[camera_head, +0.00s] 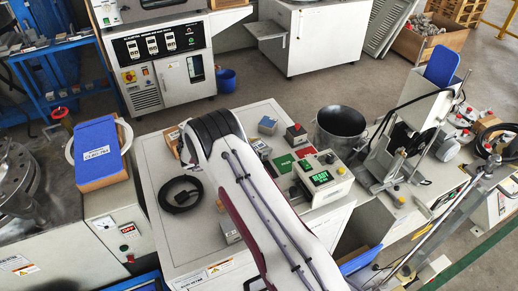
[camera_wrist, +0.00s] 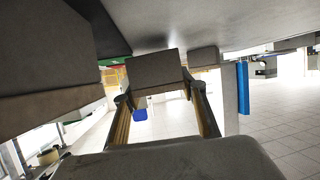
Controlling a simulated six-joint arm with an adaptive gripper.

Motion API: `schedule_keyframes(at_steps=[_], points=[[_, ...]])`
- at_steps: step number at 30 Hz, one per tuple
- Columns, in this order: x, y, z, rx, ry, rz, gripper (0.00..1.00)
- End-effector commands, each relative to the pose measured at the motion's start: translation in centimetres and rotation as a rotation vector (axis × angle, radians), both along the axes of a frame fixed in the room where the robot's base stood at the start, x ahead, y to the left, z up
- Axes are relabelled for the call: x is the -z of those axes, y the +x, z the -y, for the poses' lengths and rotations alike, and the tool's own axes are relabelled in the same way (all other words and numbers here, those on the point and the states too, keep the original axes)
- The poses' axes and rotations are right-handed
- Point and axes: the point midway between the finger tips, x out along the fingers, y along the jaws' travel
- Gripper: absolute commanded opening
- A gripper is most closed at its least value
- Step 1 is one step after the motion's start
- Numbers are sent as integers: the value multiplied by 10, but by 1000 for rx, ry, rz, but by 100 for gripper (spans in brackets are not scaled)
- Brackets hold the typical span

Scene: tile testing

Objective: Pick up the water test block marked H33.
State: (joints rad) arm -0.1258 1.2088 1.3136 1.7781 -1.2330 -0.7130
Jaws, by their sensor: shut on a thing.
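My gripper (camera_wrist: 157,88) shows in the wrist view, its two fingers on either side of a plain grey block (camera_wrist: 152,70), and it is shut on this block. No marking can be read on the block's visible faces, so I cannot tell whether it is H33. In the head view my arm covers the gripper and the held block. A grey block (camera_head: 230,232) lies on the white bench (camera_head: 160,222) left of my arm. Another grey-blue block (camera_head: 267,125) and a dark block with a reddish base (camera_head: 296,134) stand at the bench's back.
A black cable coil (camera_head: 181,195) lies on the bench at left. In the wrist view, a large grey body (camera_wrist: 50,100) is close on the left.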

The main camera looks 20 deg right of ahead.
Motion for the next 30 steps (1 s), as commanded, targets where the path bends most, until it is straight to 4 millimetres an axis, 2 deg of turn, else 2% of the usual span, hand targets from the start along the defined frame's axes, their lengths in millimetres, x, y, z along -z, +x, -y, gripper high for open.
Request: schedule_keyframes(at_steps=[12,18,24,30], points=[[-54,1,0,-1,-1,4,9],[-75,1,0,0,-1,2,9],[-86,0,0,1,-2,2,9],[-87,0,0,0,-2,1,9]])
